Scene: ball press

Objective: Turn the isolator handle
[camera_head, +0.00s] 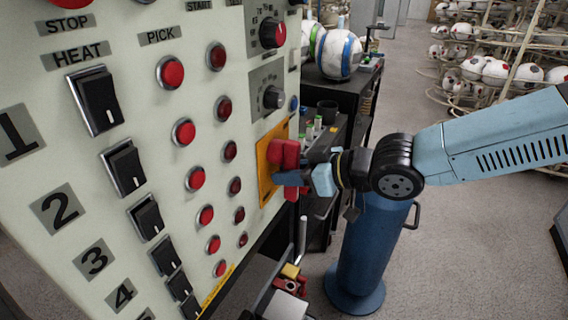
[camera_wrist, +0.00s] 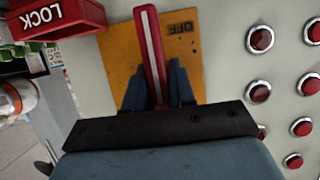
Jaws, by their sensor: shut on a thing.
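The isolator handle (camera_head: 284,154) is red and stands out from a yellow plate (camera_head: 263,178) at the right edge of the control panel. In the wrist view the handle (camera_wrist: 152,48) is a red bar with a pale stripe, running up the picture over the yellow plate (camera_wrist: 118,62), with the word OFF beside it upside down. My gripper (camera_head: 290,178) is at the plate from the right. In the wrist view its two blue fingers (camera_wrist: 158,88) are on either side of the handle's lower part, shut on it. The handle's near end is hidden behind the gripper body.
The pale control panel (camera_head: 120,230) fills the left, with red lamps (camera_head: 183,131), black rocker switches (camera_head: 127,167) and knobs (camera_head: 272,34). A red LOCK block (camera_wrist: 38,17) is beside the plate. A blue cylinder (camera_head: 362,265) stands below my arm. Grey floor is open at right.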

